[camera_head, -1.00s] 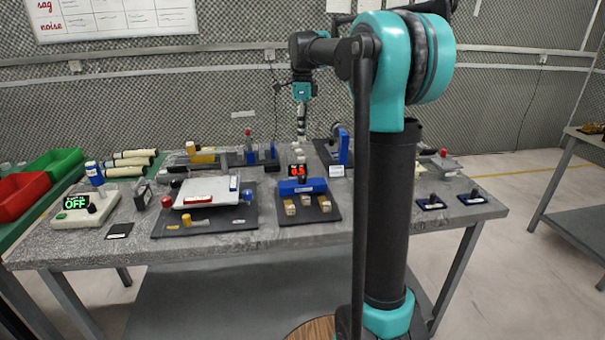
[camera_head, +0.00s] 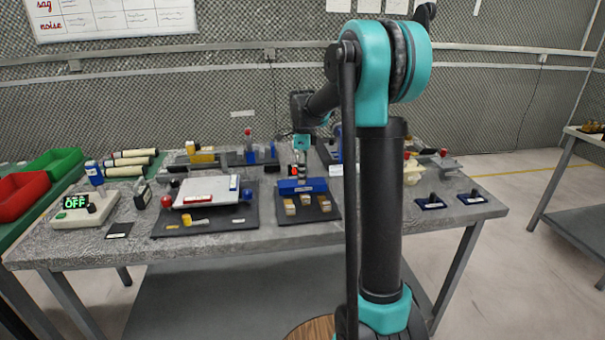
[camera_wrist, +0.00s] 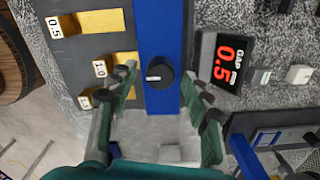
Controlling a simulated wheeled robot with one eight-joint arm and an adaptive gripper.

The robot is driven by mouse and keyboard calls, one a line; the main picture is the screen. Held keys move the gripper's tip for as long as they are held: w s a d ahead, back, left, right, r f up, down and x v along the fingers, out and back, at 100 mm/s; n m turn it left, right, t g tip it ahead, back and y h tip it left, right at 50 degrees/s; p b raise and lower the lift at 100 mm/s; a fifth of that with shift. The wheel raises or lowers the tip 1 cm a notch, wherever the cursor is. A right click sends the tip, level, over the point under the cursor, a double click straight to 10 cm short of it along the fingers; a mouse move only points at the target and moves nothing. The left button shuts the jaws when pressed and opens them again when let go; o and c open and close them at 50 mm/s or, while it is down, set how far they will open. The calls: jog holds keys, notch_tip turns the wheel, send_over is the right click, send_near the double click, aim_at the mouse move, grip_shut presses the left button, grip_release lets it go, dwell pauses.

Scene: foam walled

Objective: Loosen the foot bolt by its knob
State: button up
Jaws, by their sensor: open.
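A round black knob (camera_wrist: 160,72) with a white pointer mark sits on a blue bar (camera_wrist: 160,28), in the middle of the wrist view. The blue bar also shows in the head view (camera_head: 302,187), on a dark base plate on the table. My gripper (camera_wrist: 159,76) is open. In the wrist view its two fingers appear on either side of the knob, with gaps to it; I cannot tell how far above it they are. In the head view my gripper (camera_head: 300,168) is over the bar and hides the knob.
A gap display (camera_wrist: 228,62) reading 0.5 stands right of the bar. Yellow blocks labelled 0.5 and 1.0 (camera_wrist: 105,67) lie left of it. A grey scale-like plate (camera_head: 207,192) is to the left on the table. Two small dark-knobbed pads (camera_head: 472,198) lie at the right.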

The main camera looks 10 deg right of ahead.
jog(key=shift+f, duration=0.1)
grip_shut()
dwell(0.3)
